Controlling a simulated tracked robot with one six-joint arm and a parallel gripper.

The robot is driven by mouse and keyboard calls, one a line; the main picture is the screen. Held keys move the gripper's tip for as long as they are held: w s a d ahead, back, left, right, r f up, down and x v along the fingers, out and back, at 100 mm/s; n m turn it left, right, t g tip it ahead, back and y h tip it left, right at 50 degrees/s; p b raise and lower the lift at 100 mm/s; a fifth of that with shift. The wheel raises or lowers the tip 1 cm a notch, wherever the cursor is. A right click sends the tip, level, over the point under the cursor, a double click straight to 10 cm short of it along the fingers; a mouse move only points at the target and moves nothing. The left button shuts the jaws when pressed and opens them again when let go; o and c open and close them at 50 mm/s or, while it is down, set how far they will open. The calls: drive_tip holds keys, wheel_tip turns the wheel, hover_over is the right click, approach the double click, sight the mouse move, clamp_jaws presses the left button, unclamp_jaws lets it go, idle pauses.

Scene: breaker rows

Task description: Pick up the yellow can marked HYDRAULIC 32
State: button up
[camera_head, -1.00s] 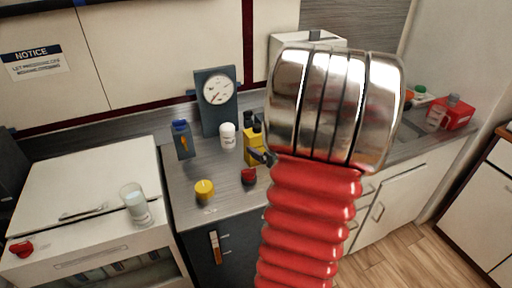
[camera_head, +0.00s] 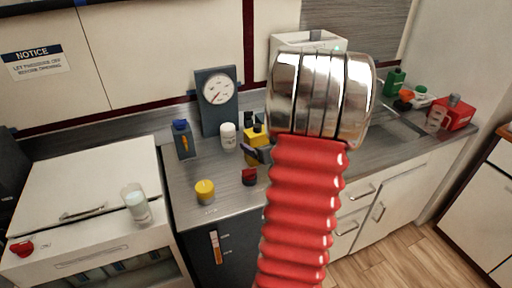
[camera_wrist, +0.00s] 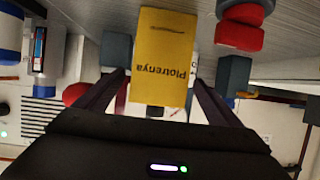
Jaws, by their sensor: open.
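The yellow can (camera_head: 255,134) stands on the grey counter, partly hidden behind my gripper (camera_head: 258,153). I cannot tell whether either touches.
A red and black object (camera_head: 249,176) stands just in front of the can. A yellow cylinder (camera_head: 205,191) is near the counter's front edge.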

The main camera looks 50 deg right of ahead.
drive_tip(key=shift+x, duration=1.85)
drive_tip(key=shift+r, duration=0.1)
drive_tip(key=c, duration=1.8)
drive_tip(key=shift+r, duration=0.15)
wheel_tip(320, 180, up, 18)
